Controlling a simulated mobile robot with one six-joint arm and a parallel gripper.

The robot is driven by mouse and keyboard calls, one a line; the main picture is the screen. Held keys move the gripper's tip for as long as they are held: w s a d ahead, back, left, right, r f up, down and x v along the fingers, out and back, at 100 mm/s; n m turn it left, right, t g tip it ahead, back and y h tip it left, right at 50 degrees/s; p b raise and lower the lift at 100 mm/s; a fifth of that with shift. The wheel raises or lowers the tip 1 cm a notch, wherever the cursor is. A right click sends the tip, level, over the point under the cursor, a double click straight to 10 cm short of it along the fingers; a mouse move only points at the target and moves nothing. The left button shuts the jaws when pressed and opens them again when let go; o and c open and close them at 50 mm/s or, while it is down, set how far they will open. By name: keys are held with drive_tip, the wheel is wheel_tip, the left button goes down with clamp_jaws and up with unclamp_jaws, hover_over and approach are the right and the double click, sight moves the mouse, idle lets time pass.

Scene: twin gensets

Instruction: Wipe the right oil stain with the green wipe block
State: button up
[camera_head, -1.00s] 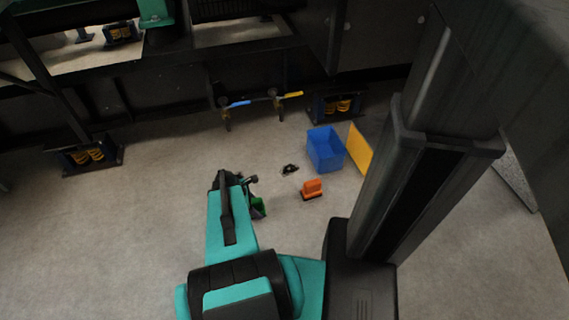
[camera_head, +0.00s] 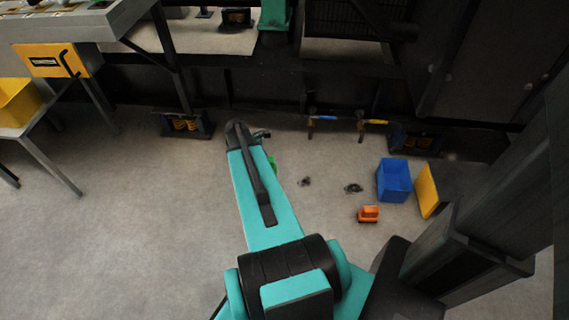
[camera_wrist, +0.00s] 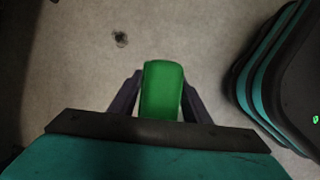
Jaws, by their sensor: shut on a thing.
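Two dark oil stains lie on the grey floor in the head view: the right one (camera_head: 354,188) just left of the blue bin, and the left one (camera_head: 305,181). My gripper (camera_wrist: 161,95) is shut on the green wipe block (camera_wrist: 163,88); its fingers are on both sides of it. In the head view the block (camera_head: 272,162) shows partly beside my arm, left of both stains and apart from them. The wrist view shows one dark stain (camera_wrist: 120,39), up and left of the block; I cannot tell which one.
The blue bin (camera_head: 394,182) stands right of the right stain, with a yellow panel (camera_head: 428,191) beside it. An orange block (camera_head: 369,214) sits near the stain. Valves with blue and yellow handles (camera_head: 373,122) and the dark genset frame border the back. The left floor is clear.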

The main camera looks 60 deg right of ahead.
drive_tip(key=w+a+r+n+p, duration=0.1)
drive_tip(key=w+a+r+p, duration=0.5)
drive_tip(key=r, duration=0.5)
drive_tip(key=w+a+r+p, duration=0.4)
drive_tip(key=w+a+r, duration=0.2)
drive_tip(key=w+r, duration=0.3)
drive_tip(key=w+a+r+n+p, duration=0.1)
drive_tip(key=w+a+r+p, duration=0.45)
drive_tip(key=r, duration=0.65)
drive_tip(key=w+a+r+n+p, duration=0.1)
drive_tip(key=a+r+p, duration=0.3)
drive_tip(key=a+r, duration=0.5)
drive_tip(key=w+a+r+n+t+p, duration=0.1)
drive_tip(key=w+a+r+p, duration=0.2)
drive_tip(key=a+r, duration=0.6)
drive_tip(key=w+a+r+h+p, duration=0.1)
drive_tip(key=w+a+r+p, duration=0.2)
drive_tip(key=a+r+p, duration=0.4)
wheel_tip(320, 180, up, 8)
drive_tip(key=shift+a+f+n, duration=0.2)
drive_tip(key=shift+a+n, duration=0.2)
drive_tip(key=shift+a, duration=0.75)
